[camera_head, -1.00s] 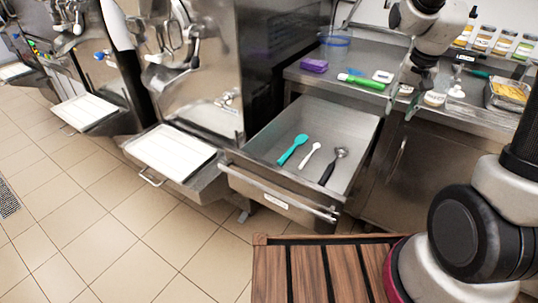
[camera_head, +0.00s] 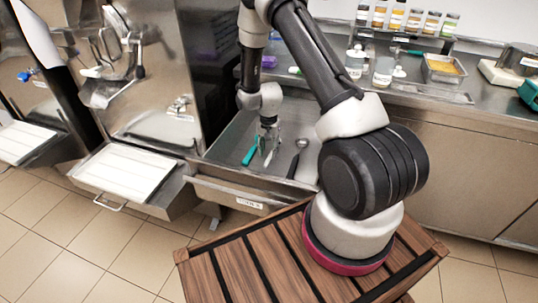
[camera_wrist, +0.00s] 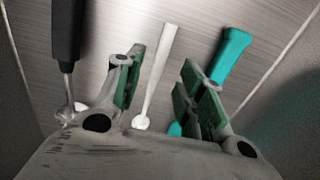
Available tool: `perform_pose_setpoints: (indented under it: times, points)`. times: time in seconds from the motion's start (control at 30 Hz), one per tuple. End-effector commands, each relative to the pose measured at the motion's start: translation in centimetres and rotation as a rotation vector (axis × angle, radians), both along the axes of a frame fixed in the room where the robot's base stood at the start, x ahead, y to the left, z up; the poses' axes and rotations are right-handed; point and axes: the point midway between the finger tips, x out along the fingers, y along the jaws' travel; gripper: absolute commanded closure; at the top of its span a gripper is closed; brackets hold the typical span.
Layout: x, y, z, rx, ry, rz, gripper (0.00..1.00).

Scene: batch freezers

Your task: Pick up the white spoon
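The white spoon (camera_wrist: 158,72) lies on the metal floor of the open drawer (camera_head: 240,190). In the wrist view it lies between the two green-padded fingers of my gripper (camera_wrist: 160,78), nearer the left finger, with its lower end close to my palm's edge. My gripper (camera_head: 268,138) is open and reaches down into the drawer over the spoon. I cannot tell its exact height above the drawer floor.
A teal spatula (camera_wrist: 228,58) lies beside the right finger, partly hidden by it. A black-handled scoop (camera_head: 298,158) lies on the other side, left in the wrist view (camera_wrist: 68,35). The drawer walls are close around. Jars (camera_head: 383,70) stand on the counter behind.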

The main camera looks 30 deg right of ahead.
Motion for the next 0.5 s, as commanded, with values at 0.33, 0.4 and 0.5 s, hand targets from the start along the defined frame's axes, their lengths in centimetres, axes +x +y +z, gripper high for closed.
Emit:
perform_pose_setpoints:
  times: [0.33, 0.4, 0.5]
  points:
    - [0.2, 0.0, -3.3, 0.0, -0.001, 0.001, 0.61]
    - [0.2, 0.0, -3.3, 0.0, -0.001, 0.001, 0.61]
    - [0.1, 0.0, -3.3, 0.001, -0.001, 0.001, 0.69]
